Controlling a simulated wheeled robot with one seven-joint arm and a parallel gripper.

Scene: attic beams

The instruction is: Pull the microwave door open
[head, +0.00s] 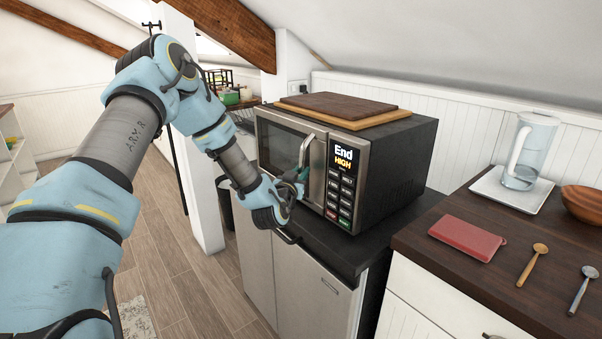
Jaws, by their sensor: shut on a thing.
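The microwave (395,170) stands on a dark counter over a pale cabinet, with a black body and a steel front. Its door (278,142) has a dark window and looks shut or very nearly so. The curved metal door handle (305,150) runs upright at the door's right edge, beside the control panel (343,180), whose display reads "End HIGH". My gripper (300,178) is at the lower part of the handle and shut on it. The fingertips are small in view and partly hidden by my wrist.
Two wooden boards (345,108) lie on top of the microwave. The right counter (425,245) holds a red case (467,238), two spoons (532,264), a glass pitcher (528,152) on a white tray and a wooden bowl (583,203). A white post (196,175) stands left of the microwave. Wooden floor (165,250) lies in front.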

